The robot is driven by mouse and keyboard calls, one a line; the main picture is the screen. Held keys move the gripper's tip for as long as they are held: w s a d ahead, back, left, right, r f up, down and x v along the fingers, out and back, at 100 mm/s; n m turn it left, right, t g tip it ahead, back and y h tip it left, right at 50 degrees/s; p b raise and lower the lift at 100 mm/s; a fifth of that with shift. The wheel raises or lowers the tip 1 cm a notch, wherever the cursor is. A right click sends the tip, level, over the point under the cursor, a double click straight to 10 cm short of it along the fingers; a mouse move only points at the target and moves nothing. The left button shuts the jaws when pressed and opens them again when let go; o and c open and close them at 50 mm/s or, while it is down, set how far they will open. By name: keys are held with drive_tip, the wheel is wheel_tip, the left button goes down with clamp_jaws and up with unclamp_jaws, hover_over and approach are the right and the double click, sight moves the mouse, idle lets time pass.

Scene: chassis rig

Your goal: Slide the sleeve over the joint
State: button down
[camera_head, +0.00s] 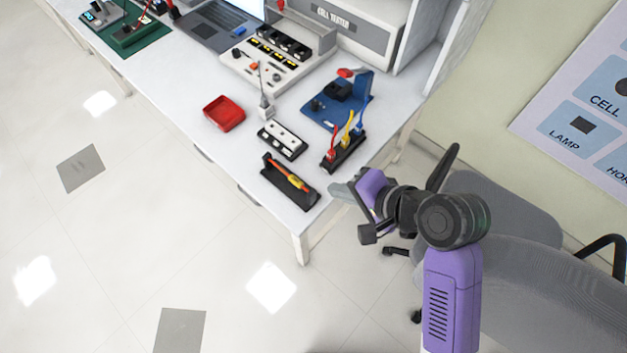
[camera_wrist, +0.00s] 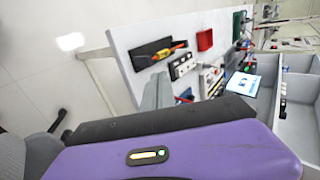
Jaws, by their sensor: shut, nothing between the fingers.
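I cannot pick out the sleeve or the joint for certain at this size. A black tray (camera_head: 306,197) at the table's near corner holds a slim red and yellow tool (camera_head: 289,174); the tool also shows in the wrist view (camera_wrist: 172,49). A black rack (camera_head: 345,154) behind it holds upright red, yellow and blue pieces. A blue fixture (camera_head: 325,113) with a red part on top stands farther back. My gripper (camera_head: 338,190) is shut and empty, just right of the black tray by the table's corner. In the wrist view its fingers (camera_wrist: 158,92) lie together.
A white block with black ends (camera_head: 282,139) and a red bin (camera_head: 224,113) are on the white table (camera_head: 180,95). A white panel with several black slots (camera_head: 265,62), a laptop (camera_head: 212,25) and a cell tester (camera_head: 340,22) stand behind. Grey chairs (camera_head: 500,215) are at right.

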sight(313, 189)
drive_tip(key=x, duration=1)
idle(0.4)
drive_tip(key=w+a, duration=0.1)
drive_tip(key=a, duration=0.1)
drive_tip(key=w+a+p, duration=0.1)
drive_tip(key=w+a, duration=0.1)
drive_tip(key=shift+w, duration=0.1)
drive_tip(key=shift+p, duration=0.3)
